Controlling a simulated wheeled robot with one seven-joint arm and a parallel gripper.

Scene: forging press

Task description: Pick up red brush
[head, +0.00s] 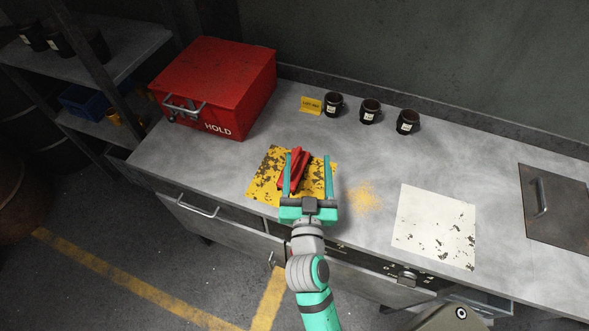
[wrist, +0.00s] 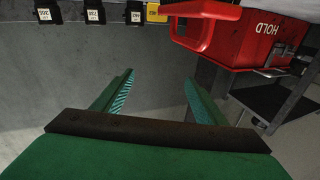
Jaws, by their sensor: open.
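The red brush (head: 293,172) lies on a worn yellow mat (head: 262,181) on the grey bench in the head view. My gripper (head: 308,158) is open, its two teal fingers pointing toward the back of the bench. In the head view the fingers overlap the mat, and the left finger crosses in front of part of the brush. I cannot tell the height of the fingers above it.
A red HOLD box (head: 216,86) stands at the back left; it also shows in the wrist view (wrist: 215,35). A yellow tag (head: 311,105) and three dark jars (head: 369,111) stand behind the mat.

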